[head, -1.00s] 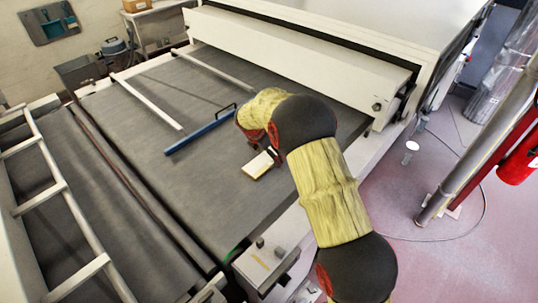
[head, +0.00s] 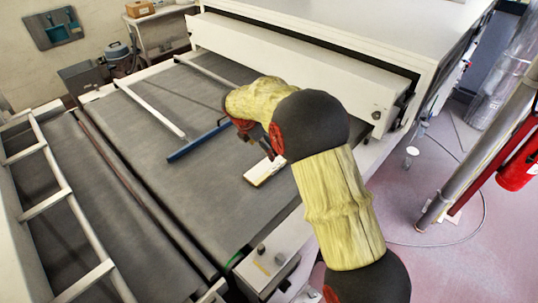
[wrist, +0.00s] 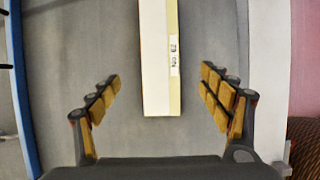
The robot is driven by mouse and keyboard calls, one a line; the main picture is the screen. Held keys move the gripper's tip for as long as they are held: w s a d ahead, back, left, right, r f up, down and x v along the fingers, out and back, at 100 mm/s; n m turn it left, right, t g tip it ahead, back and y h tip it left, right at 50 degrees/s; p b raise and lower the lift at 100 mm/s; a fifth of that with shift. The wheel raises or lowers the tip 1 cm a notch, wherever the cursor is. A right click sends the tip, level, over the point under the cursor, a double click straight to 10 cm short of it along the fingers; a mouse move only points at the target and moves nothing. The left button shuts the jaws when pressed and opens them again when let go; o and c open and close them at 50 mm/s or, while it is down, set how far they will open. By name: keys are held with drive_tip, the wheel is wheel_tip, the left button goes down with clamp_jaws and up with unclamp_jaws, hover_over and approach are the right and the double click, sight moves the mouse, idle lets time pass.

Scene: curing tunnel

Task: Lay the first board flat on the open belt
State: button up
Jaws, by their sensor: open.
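A pale, narrow board (head: 263,171) lies on the grey belt (head: 190,200), near the belt's right side, and looks flat. In the wrist view the board (wrist: 155,50) runs up out of the picture, with a yellowish strip and a small printed label on its right side. My gripper (wrist: 160,80) is open, with one finger on each side of the board and a clear gap to both. In the head view my gripper (head: 256,141) is above and behind the board, partly hidden by my own arm.
A blue bar (head: 197,141) with pale rails lies across the belt, left of the board. The white tunnel housing (head: 290,60) stands behind. A ladder-like frame (head: 45,203) is at far left. The belt in front of the board is clear.

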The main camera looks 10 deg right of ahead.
drive_tip(key=s+d+r+m+t+y, duration=0.1)
drive_tip(key=s+d+r+m, duration=0.1)
drive_tip(key=s+r+m, duration=0.6)
drive_tip(key=s+d+r+m+y, duration=0.15)
drive_tip(key=s+r+m, duration=0.25)
drive_tip(key=s+r, duration=0.65)
drive_tip(key=s+m+t+y, duration=0.1)
drive_tip(key=s+m, duration=1.1)
drive_tip(key=s, duration=1.2)
drive_tip(key=shift+s+m+t, duration=0.25)
drive_tip(key=shift+m+t, duration=0.15)
drive_tip(key=shift+t, duration=0.2)
drive_tip(key=shift+d, duration=0.1)
